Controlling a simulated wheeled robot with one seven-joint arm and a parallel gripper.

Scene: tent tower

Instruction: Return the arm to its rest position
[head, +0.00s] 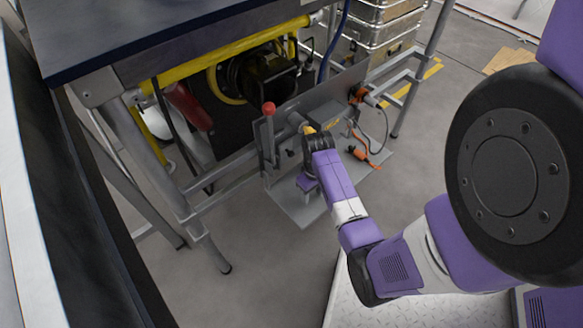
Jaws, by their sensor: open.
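My arm comes in from the right side of the head view. It reaches down and left to a grey panel under the dark-topped table. My gripper (312,150) is at the front of that panel, close to a grey cylindrical fitting with a yellow band (303,124). The jaws are open, but the fingertips are small and partly hidden by my wrist. I cannot tell whether they touch the fitting. No object shows in the jaws.
A lever with a red knob (268,108) stands just left of my gripper. The table (120,35) overhangs at upper left, on metal legs (160,165). Metal cases (385,22) stand behind. Grey floor is open at right.

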